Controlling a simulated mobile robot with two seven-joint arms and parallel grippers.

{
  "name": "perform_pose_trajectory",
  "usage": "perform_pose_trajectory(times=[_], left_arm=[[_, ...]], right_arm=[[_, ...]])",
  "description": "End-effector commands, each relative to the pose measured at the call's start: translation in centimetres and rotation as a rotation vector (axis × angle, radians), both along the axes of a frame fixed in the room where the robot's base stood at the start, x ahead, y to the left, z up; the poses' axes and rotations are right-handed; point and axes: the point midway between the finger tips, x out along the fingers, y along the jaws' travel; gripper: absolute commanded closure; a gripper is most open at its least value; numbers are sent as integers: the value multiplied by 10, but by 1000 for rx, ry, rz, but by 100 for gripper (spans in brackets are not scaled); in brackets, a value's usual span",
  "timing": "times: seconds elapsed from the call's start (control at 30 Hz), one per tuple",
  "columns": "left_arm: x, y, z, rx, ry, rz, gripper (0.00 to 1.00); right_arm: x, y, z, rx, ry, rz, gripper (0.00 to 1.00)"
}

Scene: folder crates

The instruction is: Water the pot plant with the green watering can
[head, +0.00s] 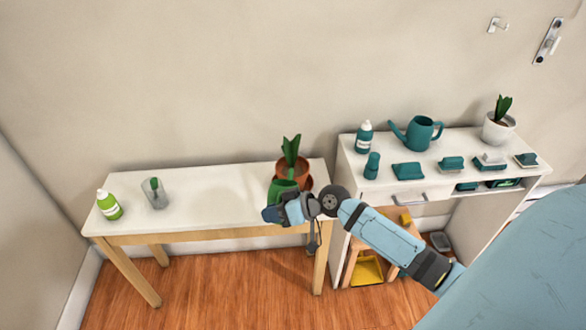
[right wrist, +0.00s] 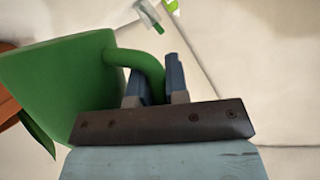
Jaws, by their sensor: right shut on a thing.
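The green watering can (head: 283,188) is at the right end of the white table, in front of the pot plant (head: 292,160). The plant has upright green leaves in a terracotta pot, partly hidden by the can. My right gripper (head: 272,213) is shut on the can's handle. In the right wrist view the can's green body (right wrist: 60,85) fills the left, and the handle (right wrist: 148,70) passes between the fingers of my right gripper (right wrist: 157,82). I cannot tell whether the can touches the table or the pot. My left gripper is not in view.
The white table (head: 200,200) carries a lime-green bottle (head: 109,206) and a clear cup (head: 155,193) at the left; its middle is clear. A white cabinet (head: 350,165) at the right holds a teal watering can (head: 417,132), a white-potted plant (head: 498,125) and several teal items.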

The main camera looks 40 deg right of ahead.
Motion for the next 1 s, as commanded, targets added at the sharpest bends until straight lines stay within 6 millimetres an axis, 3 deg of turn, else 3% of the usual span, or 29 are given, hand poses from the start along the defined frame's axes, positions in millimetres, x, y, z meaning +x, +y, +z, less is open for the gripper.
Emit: perform_pose_trajectory(times=[1.0], left_arm=[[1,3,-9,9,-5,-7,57]], right_arm=[[16,-16,0,-1,-3,-1,100]])
